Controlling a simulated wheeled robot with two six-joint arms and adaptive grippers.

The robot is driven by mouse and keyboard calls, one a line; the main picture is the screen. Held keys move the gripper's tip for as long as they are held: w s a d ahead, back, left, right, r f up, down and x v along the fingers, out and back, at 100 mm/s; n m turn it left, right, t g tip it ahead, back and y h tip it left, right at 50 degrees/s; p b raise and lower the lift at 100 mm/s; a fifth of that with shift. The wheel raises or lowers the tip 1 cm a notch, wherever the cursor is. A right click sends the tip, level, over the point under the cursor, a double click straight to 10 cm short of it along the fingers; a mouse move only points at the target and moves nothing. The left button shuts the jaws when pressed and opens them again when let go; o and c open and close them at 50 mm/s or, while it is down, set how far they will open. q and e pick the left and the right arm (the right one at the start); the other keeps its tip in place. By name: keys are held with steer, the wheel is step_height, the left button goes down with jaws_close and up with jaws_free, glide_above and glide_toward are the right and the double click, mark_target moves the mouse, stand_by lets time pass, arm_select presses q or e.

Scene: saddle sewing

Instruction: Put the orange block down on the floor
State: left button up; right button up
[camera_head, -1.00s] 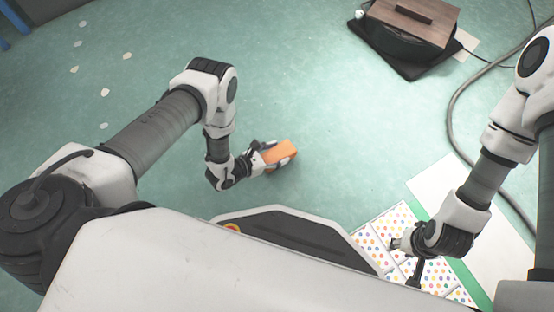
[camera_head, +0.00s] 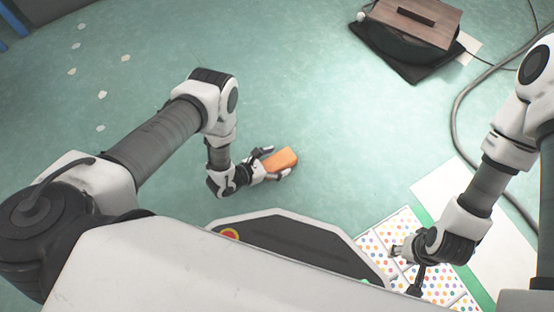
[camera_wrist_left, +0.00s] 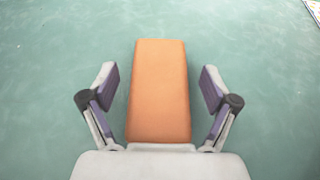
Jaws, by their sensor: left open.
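The orange block (camera_head: 281,158) lies on the green floor (camera_head: 330,110) in the head view. In the left wrist view the orange block (camera_wrist_left: 160,90) is long and points straight away from the palm. My left gripper (camera_head: 279,163) is open around it, and the left wrist view shows a gap between each finger (camera_wrist_left: 160,85) and the block's sides.
White sheets with coloured dots (camera_head: 440,283) lie beside a green strip and a white panel (camera_head: 475,215) at the lower right. A wooden box (camera_head: 415,22) on a dark base stands at the top right. A grey cable (camera_head: 457,125) curves along the right. Floor around the block is clear.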

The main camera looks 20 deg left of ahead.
arm_select(q)
steer(key=p+v, duration=0.5)
steer(key=v, duration=0.6)
steer(key=shift+s+a+r+p, duration=0.2)
steer(key=shift+r+p, duration=0.05)
steer(key=shift+p, duration=0.05)
steer(key=shift+s+a, duration=0.1)
steer(key=shift+s, duration=0.1)
